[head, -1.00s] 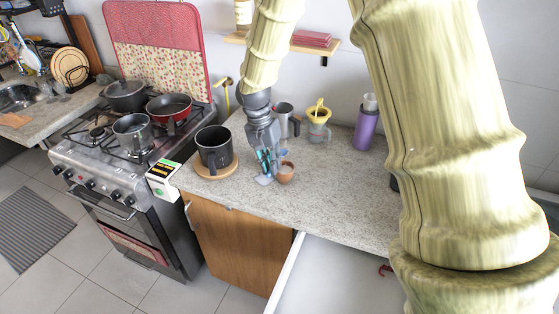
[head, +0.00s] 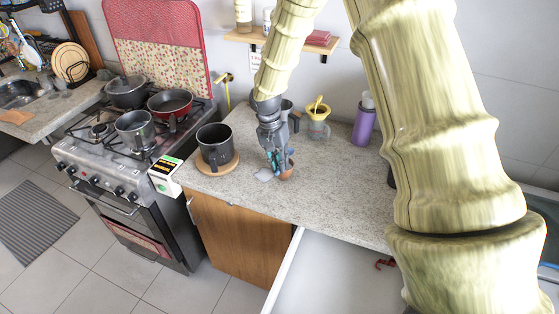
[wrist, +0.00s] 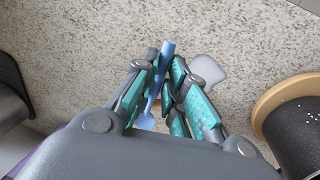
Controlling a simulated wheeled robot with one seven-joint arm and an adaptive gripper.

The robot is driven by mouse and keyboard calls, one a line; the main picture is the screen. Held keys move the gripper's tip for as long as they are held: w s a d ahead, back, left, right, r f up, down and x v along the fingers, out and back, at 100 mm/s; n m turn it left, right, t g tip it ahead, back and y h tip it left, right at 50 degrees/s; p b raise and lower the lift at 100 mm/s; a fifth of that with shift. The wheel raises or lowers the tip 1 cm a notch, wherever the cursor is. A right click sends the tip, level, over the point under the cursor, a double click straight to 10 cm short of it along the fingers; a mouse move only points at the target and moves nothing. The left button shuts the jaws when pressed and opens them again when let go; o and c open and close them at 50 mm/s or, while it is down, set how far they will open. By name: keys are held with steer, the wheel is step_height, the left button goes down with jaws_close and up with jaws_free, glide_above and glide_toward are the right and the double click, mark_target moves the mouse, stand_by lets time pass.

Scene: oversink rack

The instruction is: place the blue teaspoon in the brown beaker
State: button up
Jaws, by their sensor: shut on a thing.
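The blue teaspoon (wrist: 166,56) is gripped between my teal-padded fingers in the wrist view, with one end sticking out past them. My gripper (wrist: 161,82) is shut on it. In the head view my gripper (head: 276,164) points down at the counter, right beside or over the small brown beaker (head: 287,174). My fingers cover part of the beaker there. I cannot tell whether any of the spoon is inside it. In the wrist view the beaker is largely hidden by my gripper.
A pale grey spoon rest (head: 264,175) lies left of the beaker. A dark pot (head: 214,145) stands on a round wooden board (head: 219,168) further left. A yellow-topped jar (head: 318,122) and a purple bottle (head: 363,124) stand behind. The front counter is clear.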

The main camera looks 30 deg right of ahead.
steer(key=shift+f, duration=0.15)
steer(key=o, duration=0.8)
steer(key=shift+c, duration=0.2)
step_height(320, 180, up, 12)
steer(key=w+a+b, duration=0.1)
steer(key=b, duration=0.2)
steer(key=shift+w+a+b, duration=0.25)
steer(key=shift+w+b, duration=0.1)
steer(key=shift+b, duration=0.05)
